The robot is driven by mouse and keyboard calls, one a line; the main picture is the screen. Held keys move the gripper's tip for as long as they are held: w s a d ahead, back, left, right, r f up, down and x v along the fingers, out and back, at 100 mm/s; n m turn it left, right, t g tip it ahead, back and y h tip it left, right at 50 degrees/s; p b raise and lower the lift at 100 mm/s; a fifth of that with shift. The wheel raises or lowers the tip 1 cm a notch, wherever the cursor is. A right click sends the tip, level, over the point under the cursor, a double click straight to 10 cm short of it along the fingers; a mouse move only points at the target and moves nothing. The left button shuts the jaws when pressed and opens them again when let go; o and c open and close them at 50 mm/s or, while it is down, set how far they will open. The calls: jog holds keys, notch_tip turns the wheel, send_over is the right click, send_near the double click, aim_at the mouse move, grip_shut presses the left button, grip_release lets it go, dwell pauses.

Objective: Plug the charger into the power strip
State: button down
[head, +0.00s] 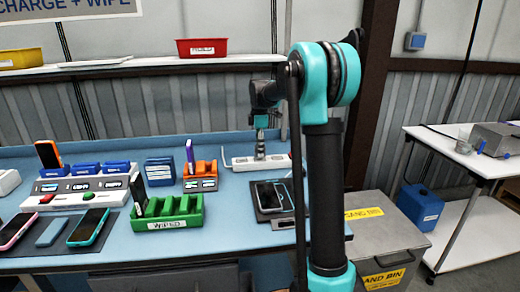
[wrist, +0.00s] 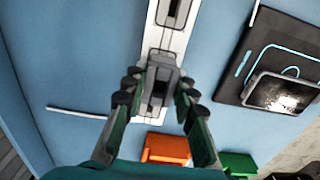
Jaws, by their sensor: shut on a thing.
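The white power strip (head: 240,162) lies near the back of the blue table in the head view. It runs away from me in the wrist view (wrist: 180,43), with dark sockets along it. My gripper (head: 260,150) points down over the strip. In the wrist view my gripper (wrist: 157,95) has its two dark-tipped fingers on either side of a grey block, the charger (wrist: 161,76), and is shut on it. The charger is in line with the strip. I cannot tell whether its prongs are in a socket. In the head view the charger is too small to make out clearly.
An orange holder (head: 200,177) stands left of the strip and a green "WIPED" rack (head: 168,217) nearer me. A dark pad with a phone (head: 270,196) lies in front of the strip. A red bin (head: 202,47) stands on the shelf behind.

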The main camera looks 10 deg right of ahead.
jog(key=shift+f, duration=0.8)
dwell(0.8)
jog(key=c, duration=1.1)
grip_release()
jog(key=shift+c, duration=0.2)
notch_tip(320, 180, up, 12)
